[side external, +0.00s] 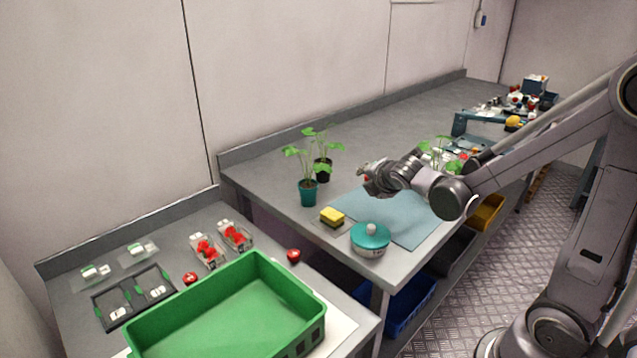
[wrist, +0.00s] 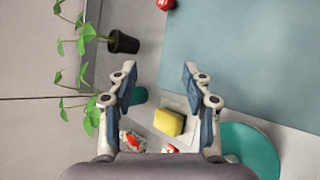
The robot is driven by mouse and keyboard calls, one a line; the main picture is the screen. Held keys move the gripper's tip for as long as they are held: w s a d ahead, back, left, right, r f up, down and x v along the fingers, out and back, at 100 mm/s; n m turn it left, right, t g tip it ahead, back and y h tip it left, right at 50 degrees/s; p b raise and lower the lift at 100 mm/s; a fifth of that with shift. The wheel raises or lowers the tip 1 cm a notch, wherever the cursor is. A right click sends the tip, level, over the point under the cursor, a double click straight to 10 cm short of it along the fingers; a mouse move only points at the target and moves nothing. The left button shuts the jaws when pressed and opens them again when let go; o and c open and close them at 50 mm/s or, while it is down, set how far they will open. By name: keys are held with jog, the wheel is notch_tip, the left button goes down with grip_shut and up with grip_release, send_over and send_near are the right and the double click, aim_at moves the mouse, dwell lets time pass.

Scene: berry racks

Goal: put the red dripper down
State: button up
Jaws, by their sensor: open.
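A small red object (wrist: 165,4), cut off by the top edge of the wrist view, rests on the grey bench beside the corner of the blue mat (wrist: 240,50). It may be the red dripper, but too little shows to be sure. My gripper (wrist: 159,76) is open, with nothing between its fingers, and the red object lies beyond the fingertips, apart from them. In the side view my gripper (side external: 372,182) hovers above the bench near the mat's far left corner. A small speck of red shows at its fingers there, too small to identify.
Two potted plants (side external: 307,192) stand left of my gripper. A yellow sponge (side external: 332,214) and a teal lidded pot (side external: 370,241) sit near the front. A green crate (side external: 270,275), berry punnets (side external: 235,236) and red round items (side external: 293,255) are on the lower left bench. The mat is mostly clear.

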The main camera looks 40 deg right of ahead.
jog(key=s+a+m+y, duration=0.1)
jog(key=s+a+m, duration=0.1)
jog(key=m, duration=0.1)
jog(key=s+a+r+m+y, duration=0.1)
jog(key=s+a+m, duration=0.1)
jog(key=a, duration=0.1)
jog(key=s+a+r+m+y, duration=0.1)
jog(key=s+a+m, duration=0.2)
jog(key=shift+m+g, duration=0.3)
jog(key=s+a+m+g+y, duration=0.1)
jog(key=s+a+m+y, duration=0.2)
jog(key=s+a+m, duration=0.4)
jog(key=shift+s+a+f+m, duration=0.2)
jog(key=shift+s+m, duration=0.1)
jog(key=shift+m, duration=0.1)
jog(key=shift+o, duration=0.6)
jog(key=shift+s+a+m, duration=0.25)
jog(key=shift+s+m, duration=0.05)
jog(key=shift+w+d, duration=0.1)
